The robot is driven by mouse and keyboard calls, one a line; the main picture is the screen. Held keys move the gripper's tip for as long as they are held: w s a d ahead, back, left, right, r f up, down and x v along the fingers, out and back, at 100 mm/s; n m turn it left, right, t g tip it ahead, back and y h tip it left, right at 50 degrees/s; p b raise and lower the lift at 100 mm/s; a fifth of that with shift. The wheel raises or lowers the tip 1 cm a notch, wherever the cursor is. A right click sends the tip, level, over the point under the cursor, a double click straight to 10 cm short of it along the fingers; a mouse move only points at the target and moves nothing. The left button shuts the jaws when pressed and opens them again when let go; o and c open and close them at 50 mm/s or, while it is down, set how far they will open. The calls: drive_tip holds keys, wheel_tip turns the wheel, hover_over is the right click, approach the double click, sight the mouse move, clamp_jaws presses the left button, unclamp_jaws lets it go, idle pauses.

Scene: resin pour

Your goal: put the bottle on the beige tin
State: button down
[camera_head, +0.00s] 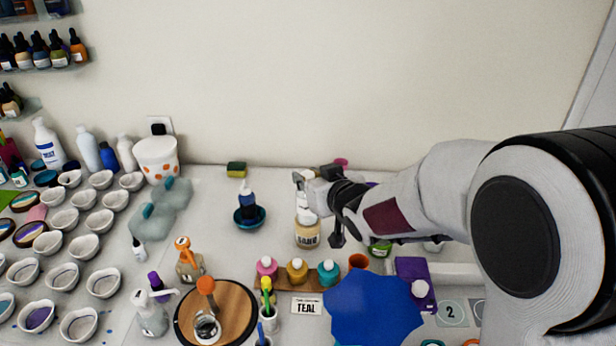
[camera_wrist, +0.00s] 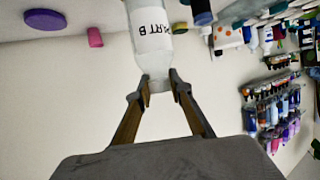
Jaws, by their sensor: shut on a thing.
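My gripper (camera_wrist: 159,82) is shut on the neck end of a white bottle (camera_wrist: 149,33) labelled PART B in the wrist view. In the head view my gripper (camera_head: 306,178) is in the middle, with the white bottle (camera_head: 307,207) below it, partly covered. The beige tin (camera_head: 307,238), with a pale label, stands on the table directly below the bottle in that view. The bottle's lower end appears at the tin's top. I cannot tell whether they touch. The tin is not clearly seen in the wrist view.
A dark blue bottle in a teal bowl (camera_head: 249,217) stands left of the tin. Several white bowls fill the left side.

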drive_tip(key=c, duration=1.8)
unclamp_jaws()
drive_tip(key=shift+f, duration=0.1)
drive_tip(key=shift+r, duration=0.2)
drive_tip(key=shift+v, duration=5.95)
drive_tip(key=shift+d, duration=0.1)
